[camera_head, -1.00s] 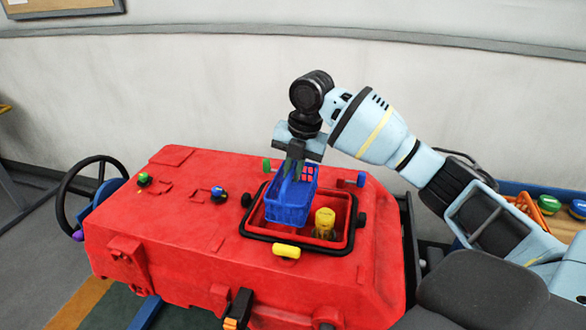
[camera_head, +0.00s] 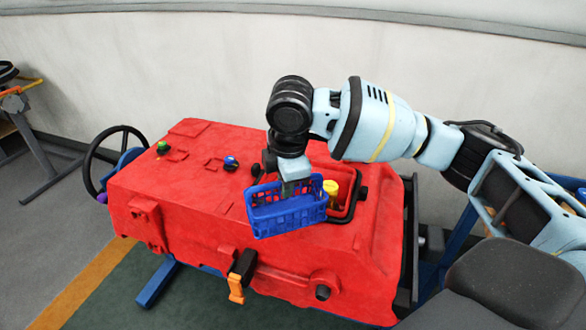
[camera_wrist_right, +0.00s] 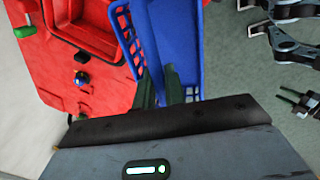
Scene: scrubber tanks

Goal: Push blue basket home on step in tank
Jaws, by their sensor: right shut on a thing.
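The blue basket (camera_head: 288,212) hangs from my right gripper (camera_head: 288,188), in front of the tank opening and over the near side of the red machine. It looks slightly tilted. In the right wrist view the gripper (camera_wrist_right: 165,88) is shut on the wall of the basket (camera_wrist_right: 182,45). The tank opening (camera_head: 362,192) in the red machine is partly hidden behind the basket and arm. A yellow-capped part (camera_head: 331,190) stands inside it. The step in the tank cannot be made out. My left gripper is not in view.
The red machine (camera_head: 190,200) carries a green knob (camera_head: 163,147) and a blue knob (camera_head: 231,163) on its top. A black steering wheel (camera_head: 95,165) is at its left end. An orange-tipped latch (camera_head: 236,288) sticks out in front. Green floor lies clear before it.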

